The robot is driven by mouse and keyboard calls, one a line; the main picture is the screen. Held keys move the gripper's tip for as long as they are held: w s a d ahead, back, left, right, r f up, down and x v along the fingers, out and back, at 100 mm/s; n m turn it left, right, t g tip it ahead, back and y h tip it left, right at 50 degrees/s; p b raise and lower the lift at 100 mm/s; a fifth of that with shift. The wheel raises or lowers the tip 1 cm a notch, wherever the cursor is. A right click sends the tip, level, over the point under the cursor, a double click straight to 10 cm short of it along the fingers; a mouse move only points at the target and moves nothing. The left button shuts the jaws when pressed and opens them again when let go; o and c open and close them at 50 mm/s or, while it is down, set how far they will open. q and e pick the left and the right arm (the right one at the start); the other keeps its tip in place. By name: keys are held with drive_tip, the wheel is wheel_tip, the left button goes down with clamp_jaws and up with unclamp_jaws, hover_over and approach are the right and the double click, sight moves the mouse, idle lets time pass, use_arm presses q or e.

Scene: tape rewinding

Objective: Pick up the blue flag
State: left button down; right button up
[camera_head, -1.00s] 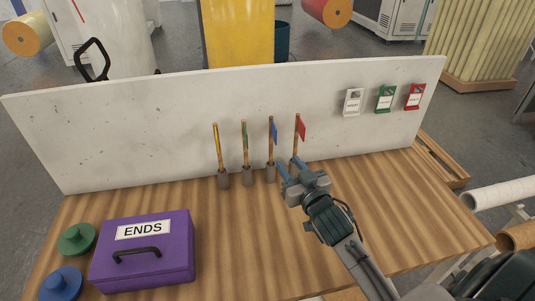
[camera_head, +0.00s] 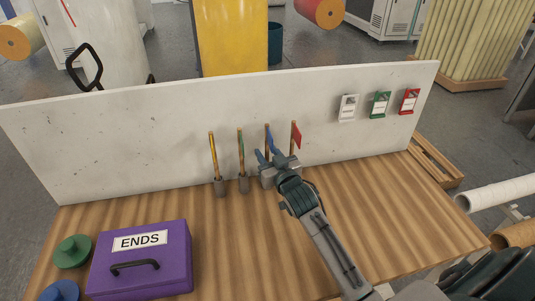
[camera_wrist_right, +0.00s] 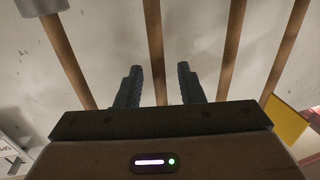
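The blue flag (camera_head: 270,135) stands upright on a thin wooden pole in front of the white board. Its lower part and holder are hidden behind my right gripper. My right gripper (camera_head: 266,154) is at that pole, with its two fingers apart. In the right wrist view, the blue flag's wooden pole (camera_wrist_right: 154,45) shows in the gap between the open fingers (camera_wrist_right: 160,85); the fingers do not visibly press on it. The left gripper is not in view.
The red flag (camera_head: 296,135) stands close on the right; the green (camera_head: 241,142) and yellow (camera_head: 213,150) flags stand on the left. A purple ENDS box (camera_head: 180,270) and green disc (camera_head: 70,252) lie front left. The white board (camera_head: 100,140) stands behind. The table's right side is clear.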

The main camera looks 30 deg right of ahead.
drive_tip(key=shift+w+f, duration=0.1)
drive_tip(key=shift+w, duration=0.4)
drive_tip(key=shift+c, duration=0.2)
clamp_jaws()
